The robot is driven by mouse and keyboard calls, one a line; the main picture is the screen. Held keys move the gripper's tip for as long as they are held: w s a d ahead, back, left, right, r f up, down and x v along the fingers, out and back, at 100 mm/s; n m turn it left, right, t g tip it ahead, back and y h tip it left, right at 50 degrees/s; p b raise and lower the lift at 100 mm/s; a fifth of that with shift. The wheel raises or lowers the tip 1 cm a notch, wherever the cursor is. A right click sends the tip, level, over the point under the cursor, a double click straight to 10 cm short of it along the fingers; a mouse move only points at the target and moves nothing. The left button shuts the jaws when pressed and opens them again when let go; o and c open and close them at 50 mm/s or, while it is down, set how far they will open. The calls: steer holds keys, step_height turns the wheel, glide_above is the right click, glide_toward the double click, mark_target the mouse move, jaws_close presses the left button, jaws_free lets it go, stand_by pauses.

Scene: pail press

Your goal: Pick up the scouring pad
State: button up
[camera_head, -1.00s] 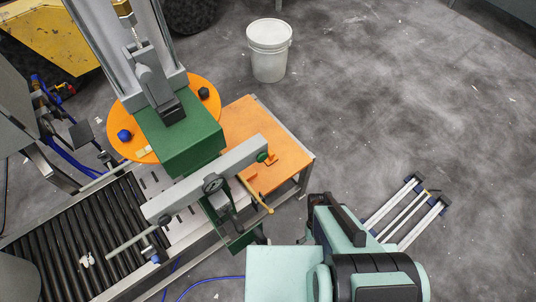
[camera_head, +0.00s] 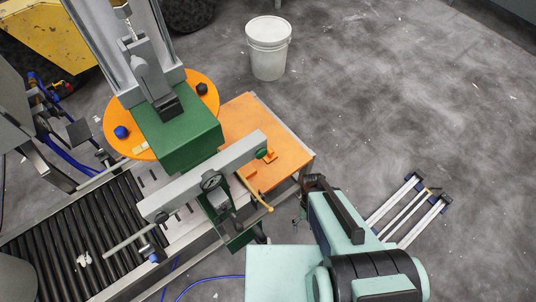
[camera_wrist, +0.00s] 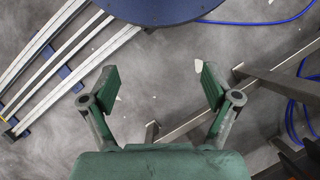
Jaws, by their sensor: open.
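I cannot pick out a scouring pad for certain in either view. An orange table (camera_head: 240,112) beside the press carries small orange pieces (camera_head: 270,154), too small to name. My gripper (camera_wrist: 158,88) shows in the wrist view with its two green fingers wide apart and nothing between them. Below the fingers is grey floor. In the head view my mint-coloured arm is at the lower right, and the gripper end is mostly hidden by it, near the table's right corner.
The green press (camera_head: 180,135) with its long grey bar (camera_head: 205,178) stands left of the table. A roller conveyor (camera_head: 65,240) runs to the lower left. A white lidded pail (camera_head: 268,50) stands on the floor. A metal-railed frame (camera_head: 408,210) lies at right. Floor at upper right is clear.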

steer(key=w+a+r+t+b, duration=0.1)
steer(key=w+a+r, duration=0.1)
steer(key=w, duration=0.5)
steer(key=w+a+r+t+b, duration=0.1)
steer(key=w+a+r, duration=0.2)
steer(key=w, duration=0.3)
steer(key=w+a+r+m+t+b, duration=0.1)
steer(key=w+a+r, duration=0.2)
steer(key=w, duration=0.4)
steer(key=shift+w+a+r+t, duration=0.1)
steer(key=shift+w+r+t, duration=0.1)
steer(key=shift+r, duration=0.2)
steer(key=shift+w+r+t, duration=0.1)
steer(key=shift+r+t, duration=0.1)
steer(key=shift+r, duration=0.15)
steer(key=w+a+r+m+t+b, duration=0.2)
steer(key=w+a+r+m, duration=0.1)
steer(key=w+a+r, duration=0.45)
step_height(320, 180, up, 8)
steer(key=m, duration=0.7)
glide_above(268, 152)
steer(key=w, duration=0.2)
steer(key=shift+g, duration=0.3)
steer(key=f, duration=1.1)
steer(key=shift+s+a+f, duration=0.15)
steer(key=shift+a+f, duration=0.05)
steer(key=shift+f, duration=0.15)
steer(key=shift+d+f, duration=0.2)
steer(key=shift+f, duration=2.45)
steer(key=c, duration=1.4)
